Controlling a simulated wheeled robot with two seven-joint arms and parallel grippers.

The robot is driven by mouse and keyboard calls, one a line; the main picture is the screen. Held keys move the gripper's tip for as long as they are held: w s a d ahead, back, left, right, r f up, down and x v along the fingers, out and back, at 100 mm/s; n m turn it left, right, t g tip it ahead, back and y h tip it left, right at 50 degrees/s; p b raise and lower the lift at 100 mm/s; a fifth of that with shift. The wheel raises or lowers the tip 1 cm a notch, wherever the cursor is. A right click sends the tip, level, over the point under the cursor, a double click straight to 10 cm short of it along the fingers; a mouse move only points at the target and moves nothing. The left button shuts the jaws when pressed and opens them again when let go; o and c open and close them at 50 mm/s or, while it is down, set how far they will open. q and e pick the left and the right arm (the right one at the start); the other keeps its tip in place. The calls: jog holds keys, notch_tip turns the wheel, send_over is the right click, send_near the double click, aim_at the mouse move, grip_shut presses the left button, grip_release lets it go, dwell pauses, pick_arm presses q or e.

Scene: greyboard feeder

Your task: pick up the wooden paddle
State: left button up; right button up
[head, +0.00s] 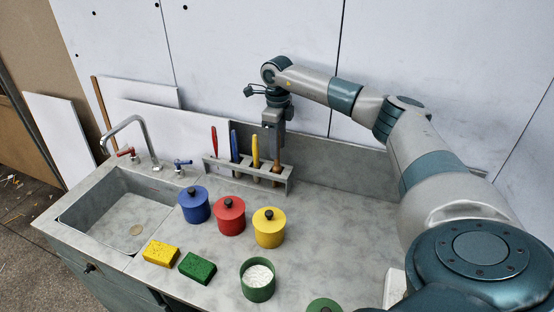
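The wooden paddle (277,168) is a brown piece upright in the right end of the grey rack (246,168) at the back of the counter. Its upper part is hidden by my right gripper (275,150). My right gripper points down from above, with its fingers at the top of the paddle. I cannot tell whether the fingers are closed on it or only around it. My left gripper is not in view.
Red (214,142), blue (234,146) and yellow (255,151) tools stand in the same rack. Blue (194,209), red (230,220) and yellow (269,232) lidded pots stand in front. A green open pot (257,284), two sponges (161,253) and a sink (117,212) are nearer.

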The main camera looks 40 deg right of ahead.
aim_at(277, 165)
jog(key=shift+f+p, duration=0.7)
jog(key=shift+f, duration=1)
jog(key=shift+c, duration=0.7)
grip_shut()
